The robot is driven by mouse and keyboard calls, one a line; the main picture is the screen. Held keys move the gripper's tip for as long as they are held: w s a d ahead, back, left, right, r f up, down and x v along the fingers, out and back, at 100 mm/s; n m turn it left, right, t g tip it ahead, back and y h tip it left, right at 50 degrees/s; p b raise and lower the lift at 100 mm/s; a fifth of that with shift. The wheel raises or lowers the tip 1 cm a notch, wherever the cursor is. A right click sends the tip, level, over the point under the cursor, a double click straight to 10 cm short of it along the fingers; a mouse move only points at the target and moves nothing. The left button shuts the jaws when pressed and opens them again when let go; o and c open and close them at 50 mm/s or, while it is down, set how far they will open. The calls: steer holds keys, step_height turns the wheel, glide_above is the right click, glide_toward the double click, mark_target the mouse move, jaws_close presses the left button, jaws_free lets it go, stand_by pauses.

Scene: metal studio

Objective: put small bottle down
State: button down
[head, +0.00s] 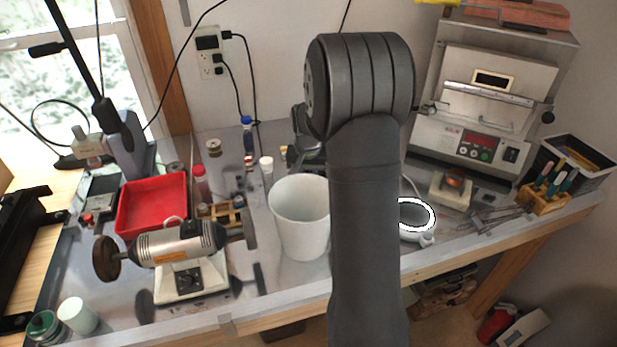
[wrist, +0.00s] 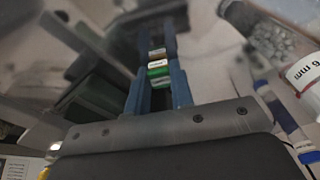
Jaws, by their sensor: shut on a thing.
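In the wrist view, my gripper (wrist: 158,75) has its two blue-grey fingers on either side of a small bottle (wrist: 158,69) with green, white and orange-brown bands. The gripper is shut on it. The bottle's far end and what lies beneath it are unclear. In the head view, my arm hides most of the gripper and the held bottle; only a dark part shows left of the arm, above the white bucket.
A clear jar labelled "6 mm" (wrist: 275,40) is close on the right in the wrist view. In the head view, a white bucket (head: 301,222), a red tray (head: 152,203), a bench motor (head: 180,245), a small kiln (head: 480,130) and several bottles crowd the metal bench.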

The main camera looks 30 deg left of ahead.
steer(key=c, duration=1.3)
jaws_free()
steer(key=shift+o, duration=0.2)
step_height(320, 180, up, 11)
steer(key=s, duration=0.1)
steer(key=shift+d+r, duration=0.2)
steer(key=shift+d, duration=0.05)
steer(key=shift+o, duration=0.9)
steer(key=shift+s+r, duration=0.2)
steer(key=shift+r, duration=0.15)
